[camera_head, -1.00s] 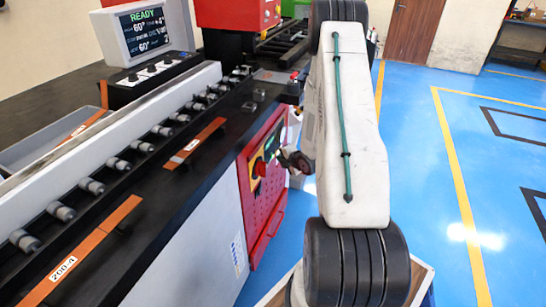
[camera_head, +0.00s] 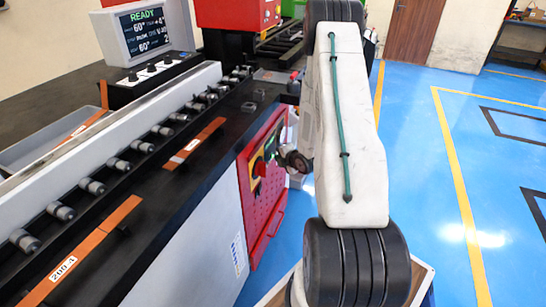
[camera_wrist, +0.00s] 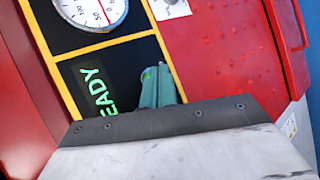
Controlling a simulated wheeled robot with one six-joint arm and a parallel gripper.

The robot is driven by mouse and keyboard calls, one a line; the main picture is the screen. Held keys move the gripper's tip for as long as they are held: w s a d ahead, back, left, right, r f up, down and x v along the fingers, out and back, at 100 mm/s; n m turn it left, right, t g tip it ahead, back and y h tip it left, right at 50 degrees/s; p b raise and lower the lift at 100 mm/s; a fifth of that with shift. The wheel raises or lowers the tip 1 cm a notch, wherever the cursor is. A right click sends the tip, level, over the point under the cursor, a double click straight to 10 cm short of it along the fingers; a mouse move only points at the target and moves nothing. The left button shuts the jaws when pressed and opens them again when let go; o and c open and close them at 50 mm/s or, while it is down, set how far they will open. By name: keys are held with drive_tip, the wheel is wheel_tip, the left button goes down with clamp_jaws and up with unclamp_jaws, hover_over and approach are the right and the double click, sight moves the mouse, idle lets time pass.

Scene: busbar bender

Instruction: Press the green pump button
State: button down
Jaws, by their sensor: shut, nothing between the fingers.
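The red pump cabinet (camera_head: 264,190) with its control panel stands at the end of the bender, left of my arm. In the wrist view, the black, yellow-edged panel (camera_wrist: 70,36) shows a round pressure gauge (camera_wrist: 90,8) and a green "READY" display (camera_wrist: 91,90). My gripper (camera_wrist: 157,72) shows as teal fingers, shut and empty, in front of the panel beside the display. I cannot tell whether the tips touch the panel.
A red knob (camera_head: 259,168) on a yellow plate sits on the cabinet front. The long black bender bed (camera_head: 150,190) fills the left side. A monitor (camera_head: 144,33) reading "READY" stands at the back left. Blue floor (camera_head: 430,180) is clear to the right.

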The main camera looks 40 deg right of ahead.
drive_tip(key=shift+w, duration=0.25)
idle(0.4)
drive_tip(key=shift+s, duration=0.15)
drive_tip(key=shift+s+d, duration=0.25)
drive_tip(key=shift+s, duration=0.4)
drive_tip(key=s, duration=0.1)
drive_tip(key=s+d, duration=0.1)
drive_tip(key=s, duration=0.1)
drive_tip(key=s+d, duration=0.1)
drive_tip(key=shift+s, duration=0.35)
idle(0.8)
